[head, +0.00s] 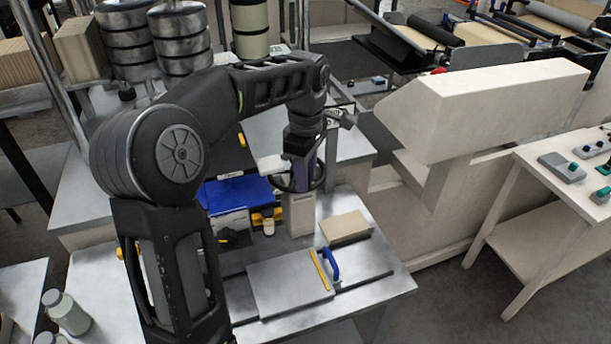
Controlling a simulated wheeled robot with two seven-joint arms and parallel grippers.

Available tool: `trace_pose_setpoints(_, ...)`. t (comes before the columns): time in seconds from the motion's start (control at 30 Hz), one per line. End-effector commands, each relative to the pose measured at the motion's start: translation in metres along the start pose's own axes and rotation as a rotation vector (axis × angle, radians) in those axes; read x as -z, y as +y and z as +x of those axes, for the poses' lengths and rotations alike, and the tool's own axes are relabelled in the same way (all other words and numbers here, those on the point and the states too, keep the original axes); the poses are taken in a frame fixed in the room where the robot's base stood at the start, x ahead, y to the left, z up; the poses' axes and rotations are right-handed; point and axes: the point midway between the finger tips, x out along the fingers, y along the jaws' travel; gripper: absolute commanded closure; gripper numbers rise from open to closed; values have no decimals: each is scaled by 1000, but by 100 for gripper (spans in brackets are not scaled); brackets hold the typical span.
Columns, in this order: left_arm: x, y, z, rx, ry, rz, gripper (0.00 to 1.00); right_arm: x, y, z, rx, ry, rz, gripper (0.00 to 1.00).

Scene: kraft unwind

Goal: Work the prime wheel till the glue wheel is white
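My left arm comes in from the lower left and bends over the bench. Its gripper (301,178) points down at a dark ring-shaped wheel above a beige upright block (299,214). The ring looks like the prime wheel, but the gripper partly covers it. I cannot tell whether the fingers touch the wheel or are closed on it. A small cream cylinder (268,227) stands left of the block, beside yellow parts (258,217). I cannot identify the glue wheel or its colour. My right gripper is not in view.
A blue-topped unit (237,194) stands left of the block. A metal plate (289,285) with a yellow strip and blue handle (332,264) lies in front, near a tan block (345,228). A large beige machine (480,105) stands right. Jars (66,312) stand lower left.

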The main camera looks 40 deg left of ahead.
Motion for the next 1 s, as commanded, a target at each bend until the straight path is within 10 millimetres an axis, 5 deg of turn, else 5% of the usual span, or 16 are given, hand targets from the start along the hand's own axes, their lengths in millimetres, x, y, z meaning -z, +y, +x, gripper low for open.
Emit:
trace_pose_setpoints(0.3,0,0,0,0,0,0,100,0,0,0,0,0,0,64)
trace_pose_setpoints(1.0,0,0,0,0,0,0,100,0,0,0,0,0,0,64)
